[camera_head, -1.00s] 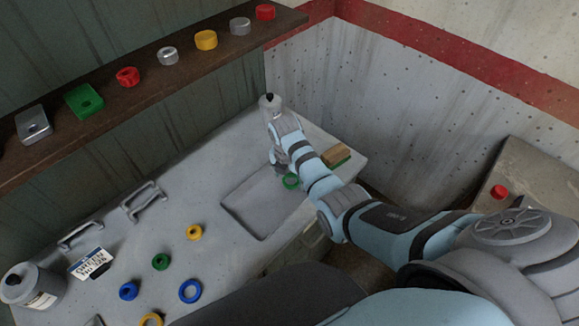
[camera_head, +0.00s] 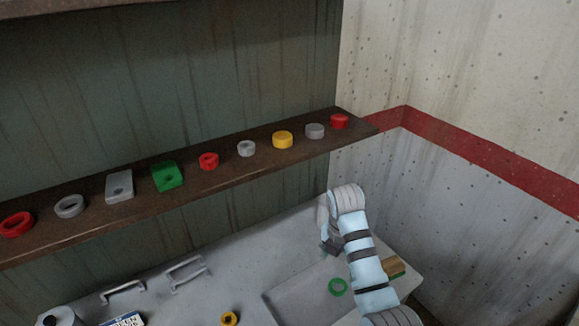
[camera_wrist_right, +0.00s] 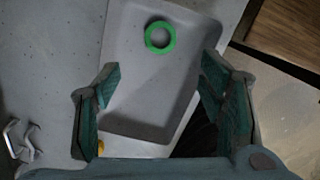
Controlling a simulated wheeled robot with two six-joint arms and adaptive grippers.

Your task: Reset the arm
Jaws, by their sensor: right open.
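A green ring (camera_head: 338,287) lies flat inside the shallow grey tray (camera_head: 308,278), clear of the fingers. The ring (camera_wrist_right: 160,37) and tray (camera_wrist_right: 135,125) also show below the gripper in the wrist view. My left gripper is out of view.
A brown shelf (camera_head: 90,232) on the back wall carries several coloured rings, blocks and caps. Two grey handles (camera_head: 187,273), a yellow ring (camera_head: 229,318) and a label card (camera_head: 125,321) are on the worktop (camera_head: 235,260).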

